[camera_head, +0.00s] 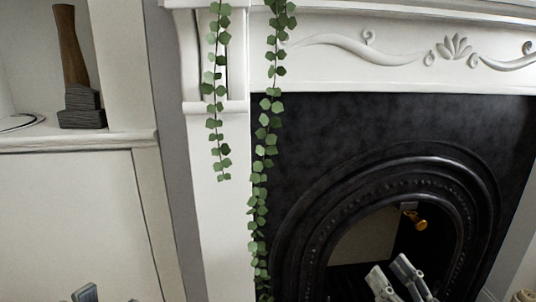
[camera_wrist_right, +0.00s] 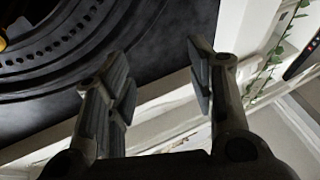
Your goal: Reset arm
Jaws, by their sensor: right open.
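My right gripper (camera_head: 393,277) shows at the bottom of the head view, in front of the dark fireplace opening. Its two fingers are apart with nothing between them. In the right wrist view the right gripper (camera_wrist_right: 160,85) also shows open and empty, with the fireplace behind it. My left gripper (camera_head: 86,293) shows only as a small grey tip at the bottom left edge of the head view. Whether it is open or shut is hidden below the frame.
A black fireplace (camera_head: 300,140) with a white carved mantel (camera_head: 345,68) fills the right. Green vines (camera_head: 262,165) hang down its left side. A hammer-like object (camera_head: 80,75) stands on a white shelf (camera_head: 70,143) at left. A small orange-gold object (camera_head: 415,220) is in the fireplace opening.

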